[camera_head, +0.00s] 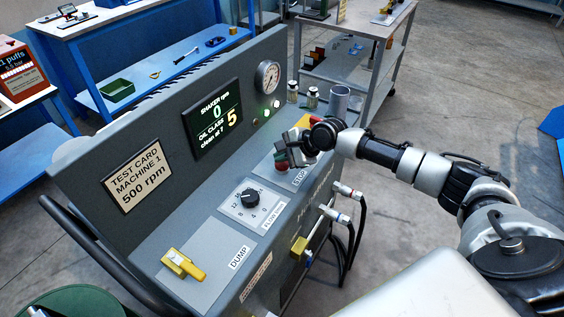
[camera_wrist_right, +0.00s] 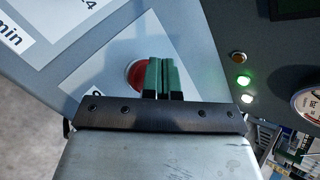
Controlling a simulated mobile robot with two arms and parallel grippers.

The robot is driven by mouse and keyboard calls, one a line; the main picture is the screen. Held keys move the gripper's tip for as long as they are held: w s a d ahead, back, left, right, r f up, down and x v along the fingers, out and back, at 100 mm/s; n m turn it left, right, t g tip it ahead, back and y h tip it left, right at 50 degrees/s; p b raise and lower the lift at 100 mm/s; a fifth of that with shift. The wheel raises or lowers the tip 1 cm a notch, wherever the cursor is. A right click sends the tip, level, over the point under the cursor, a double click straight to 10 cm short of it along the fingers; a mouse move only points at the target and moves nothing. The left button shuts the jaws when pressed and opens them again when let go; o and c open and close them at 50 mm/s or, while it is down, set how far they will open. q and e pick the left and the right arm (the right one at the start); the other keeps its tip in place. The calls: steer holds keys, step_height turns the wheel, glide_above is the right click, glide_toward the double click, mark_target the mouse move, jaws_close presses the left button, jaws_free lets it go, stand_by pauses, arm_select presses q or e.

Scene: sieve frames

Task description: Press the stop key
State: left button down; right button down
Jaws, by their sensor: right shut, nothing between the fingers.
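The stop key is a red round button (camera_wrist_right: 135,74) on a light plate of the grey machine panel. In the right wrist view, my right gripper (camera_wrist_right: 161,62) is shut and empty, its green fingertips over the right part of the red button. Whether they touch it cannot be told. In the head view, my right gripper (camera_head: 281,160) is at the STOP plate (camera_head: 300,177), with a bit of red showing beside the fingers. The display (camera_head: 212,117) reads shaker rpm 0 and oil class 5. My left gripper is not in view.
The flow knob (camera_head: 250,197) and the yellow dump lever (camera_head: 183,264) sit left of the stop plate. A gauge (camera_head: 267,77) and lit lamps are on the upright panel. Small jars (camera_head: 312,97) and a grey cup (camera_head: 340,101) stand behind my gripper.

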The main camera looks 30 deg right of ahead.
mark_target(282, 164)
steer(key=shift+f, duration=0.4)
stand_by(0.3)
steer(key=shift+r, duration=0.1)
steer(key=shift+r+p, duration=0.8)
steer(key=shift+p, duration=0.45)
step_height(282, 164, up, 5)
steer(key=p, duration=0.6)
steer(key=shift+r, duration=0.1)
